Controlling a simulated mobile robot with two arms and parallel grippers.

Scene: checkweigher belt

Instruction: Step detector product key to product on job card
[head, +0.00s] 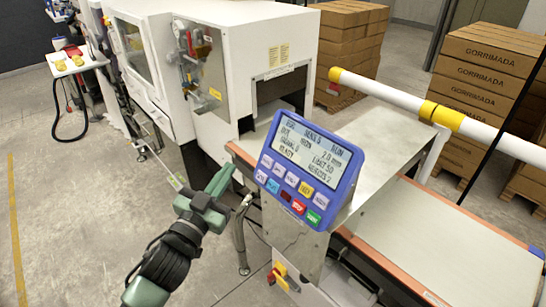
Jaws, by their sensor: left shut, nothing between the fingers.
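The detector's control panel (303,168) is a blue tilted box on a metal housing beside the belt. Its grey display (310,148) shows several lines of text, partly legible: "2.0 mm", "LIMIT 50", "REJECTS 2". Below are two rows of keys, mostly pale lilac, with a yellow key (306,190), a red key (298,207) and a green key (313,217). The key labels are too small to read surely. My left gripper (224,176) is shut and empty, left of the panel and apart from it. I cannot make out a job card. My right gripper is not in view.
The belt (445,240) runs to the lower right, with a white and yellow rail (440,115) behind it. A white machine cabinet (220,60) stands behind the panel. Stacked cartons (490,65) stand at the back right. The floor at left is largely clear.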

